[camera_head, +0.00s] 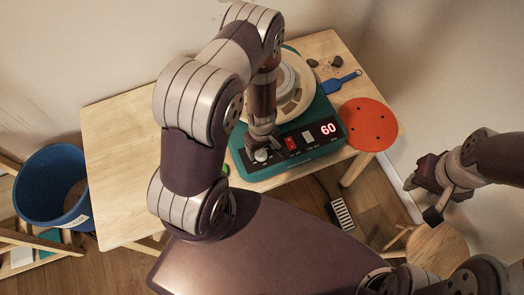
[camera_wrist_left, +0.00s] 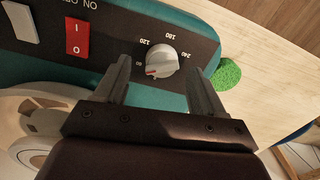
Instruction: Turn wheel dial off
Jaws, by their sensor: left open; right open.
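The pottery wheel (camera_head: 322,148) is a teal machine with a black control panel on the table, and its red display reads 60. The silver dial (camera_wrist_left: 162,62) sits on the panel among printed numbers, its red mark pointing to the lower left in the left wrist view. In the head view the dial (camera_head: 262,155) is just below my left gripper (camera_head: 262,142). My left gripper (camera_wrist_left: 158,76) is open, with one finger on each side of the dial; contact cannot be told. My right gripper (camera_head: 424,196) is open and empty, off the table's right side.
A red switch (camera_wrist_left: 77,38) and a white switch (camera_wrist_left: 20,22) are beside the dial. A green sponge (camera_wrist_left: 227,74) lies near the panel's end. A round orange disc (camera_head: 370,124), a blue tool (camera_head: 340,83) and a blue bucket (camera_head: 52,188) stand around. The table's left part is clear.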

